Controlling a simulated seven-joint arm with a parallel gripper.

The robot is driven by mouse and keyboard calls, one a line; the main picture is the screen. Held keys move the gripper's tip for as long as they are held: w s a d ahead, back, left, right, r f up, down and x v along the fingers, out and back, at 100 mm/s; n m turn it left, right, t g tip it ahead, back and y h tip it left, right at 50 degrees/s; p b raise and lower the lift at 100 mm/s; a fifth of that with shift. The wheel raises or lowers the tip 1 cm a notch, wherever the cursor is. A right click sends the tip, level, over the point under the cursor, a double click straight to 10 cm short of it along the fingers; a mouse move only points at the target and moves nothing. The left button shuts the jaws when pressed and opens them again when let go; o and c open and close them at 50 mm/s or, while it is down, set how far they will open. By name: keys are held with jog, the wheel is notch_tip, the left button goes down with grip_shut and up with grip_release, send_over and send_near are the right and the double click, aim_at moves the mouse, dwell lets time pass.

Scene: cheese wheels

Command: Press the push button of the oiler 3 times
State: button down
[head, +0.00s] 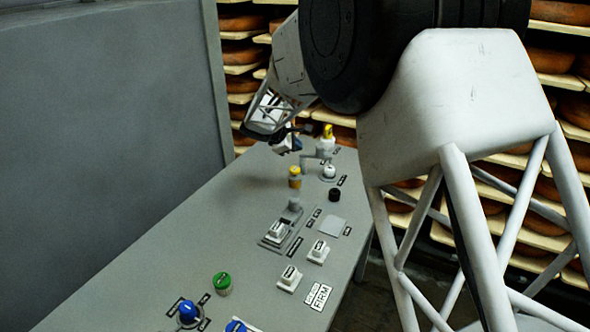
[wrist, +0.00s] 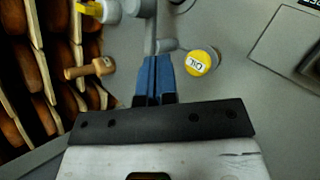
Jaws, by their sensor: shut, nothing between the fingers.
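A yellow round button marked OIL (wrist: 203,62) tops a grey cylinder in the wrist view, just right of my fingertips. In the head view the same yellow-topped piece (head: 295,171) appears to stand on the grey panel table, below my gripper. My gripper (wrist: 153,66) has blue fingers, shut together and empty.
A white fitting with a yellow top (head: 327,136) stands behind. Shelves of cheese wheels (head: 555,60) line the back; a grey wall is at left.

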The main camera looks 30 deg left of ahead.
aim_at(295, 169)
jog(key=shift+r, duration=1.7)
jog(key=shift+f, duration=0.15)
jog(key=shift+f, duration=4.2)
jog(key=shift+f, duration=1.35)
jog(key=shift+r, duration=1.3)
